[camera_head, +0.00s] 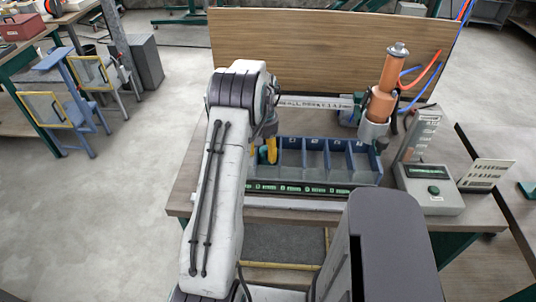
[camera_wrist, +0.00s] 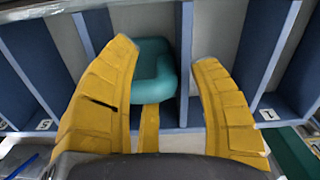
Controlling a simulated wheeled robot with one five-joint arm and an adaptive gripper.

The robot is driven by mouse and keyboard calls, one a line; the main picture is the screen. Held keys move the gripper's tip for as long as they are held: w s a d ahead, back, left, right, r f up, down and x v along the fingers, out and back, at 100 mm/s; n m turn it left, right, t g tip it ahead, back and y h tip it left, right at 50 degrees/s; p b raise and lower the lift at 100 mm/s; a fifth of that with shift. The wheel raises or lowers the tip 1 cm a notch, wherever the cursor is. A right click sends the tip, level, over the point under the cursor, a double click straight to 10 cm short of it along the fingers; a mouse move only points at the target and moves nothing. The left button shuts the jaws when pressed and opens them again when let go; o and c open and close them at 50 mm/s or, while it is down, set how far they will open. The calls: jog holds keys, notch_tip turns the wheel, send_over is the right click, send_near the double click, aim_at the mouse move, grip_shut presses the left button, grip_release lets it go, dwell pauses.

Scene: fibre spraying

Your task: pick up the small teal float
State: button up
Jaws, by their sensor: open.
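The small teal float (camera_wrist: 155,68) shows in the wrist view as a rounded teal piece in a compartment of the blue bin rack, close to a divider on its right. My gripper (camera_wrist: 165,55) has yellow fingers, one on each side of the float, spread apart with a gap on the right. The lower part of the float is partly hidden by the left finger and the middle of my gripper. In the head view, my gripper (camera_head: 270,150) reaches into the left end of the blue bin rack (camera_head: 313,182); the float is hardly visible there.
Blue dividers (camera_wrist: 186,60) stand close on both sides of the fingers. The other compartments to the right look empty. An orange cylinder (camera_head: 383,88) stands behind the rack's right end, and a grey control box (camera_head: 430,190) sits right of it. A wooden panel (camera_head: 320,50) rises behind.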

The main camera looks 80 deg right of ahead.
jog(key=shift+f, duration=1.2)
grip_shut()
